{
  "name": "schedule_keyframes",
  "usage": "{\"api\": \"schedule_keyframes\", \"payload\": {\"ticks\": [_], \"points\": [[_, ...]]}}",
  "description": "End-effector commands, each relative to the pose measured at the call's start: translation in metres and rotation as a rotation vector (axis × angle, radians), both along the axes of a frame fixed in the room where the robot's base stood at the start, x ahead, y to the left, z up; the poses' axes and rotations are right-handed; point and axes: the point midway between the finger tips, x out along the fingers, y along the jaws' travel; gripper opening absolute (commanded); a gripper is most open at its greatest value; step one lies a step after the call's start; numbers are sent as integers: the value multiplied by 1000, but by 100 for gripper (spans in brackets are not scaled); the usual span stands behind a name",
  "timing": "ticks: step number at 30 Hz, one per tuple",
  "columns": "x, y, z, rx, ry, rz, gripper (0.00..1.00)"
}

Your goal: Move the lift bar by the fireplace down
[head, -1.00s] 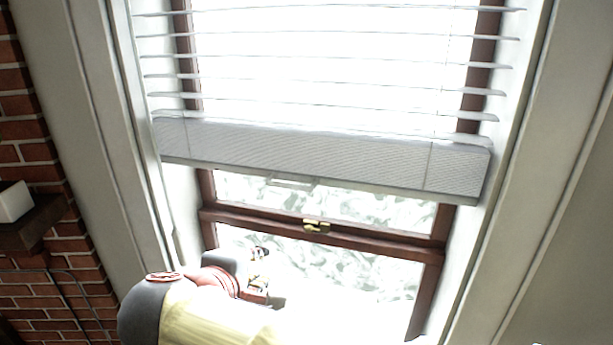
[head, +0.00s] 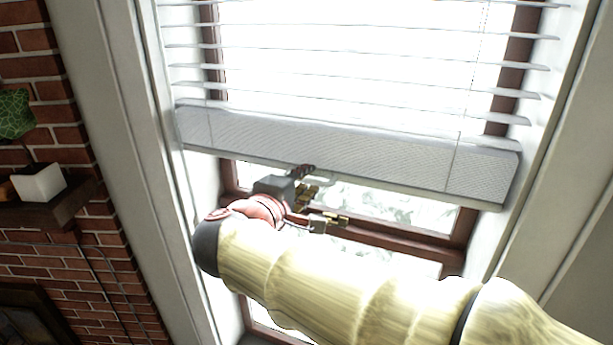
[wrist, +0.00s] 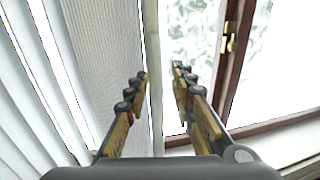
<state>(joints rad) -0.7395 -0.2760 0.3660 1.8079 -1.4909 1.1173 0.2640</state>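The lift bar (head: 380,155) is the wide, pale grey ribbed bar at the bottom of the window blind. It hangs across the upper part of the window, slightly tilted in the head view. A small pale handle (head: 323,179) sits on its lower edge, partly hidden by my gripper. My gripper (head: 326,196) is open at that lower edge, near the handle. In the wrist view, my gripper's two fingers (wrist: 160,74) stand apart, with the lift bar (wrist: 105,45) on the left and its pale lower edge running between them. I cannot tell whether they touch it.
Brown window sashes (head: 400,240) with a brass latch (wrist: 229,38) lie just behind the gripper. White window trim (head: 120,130) frames both sides. A brick wall (head: 95,190) and a dark shelf (head: 60,205) with a white pot (head: 38,183) are at the left.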

Motion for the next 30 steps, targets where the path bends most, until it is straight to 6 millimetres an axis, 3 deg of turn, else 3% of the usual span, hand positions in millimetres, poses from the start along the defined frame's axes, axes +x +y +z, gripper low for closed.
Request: {"api": "schedule_keyframes", "payload": {"ticks": [10,23,30], "points": [[4,-2,-1,0,0,1,25],[4,-2,-1,0,0,0,1],[4,-2,-1,0,0,1,0]]}}
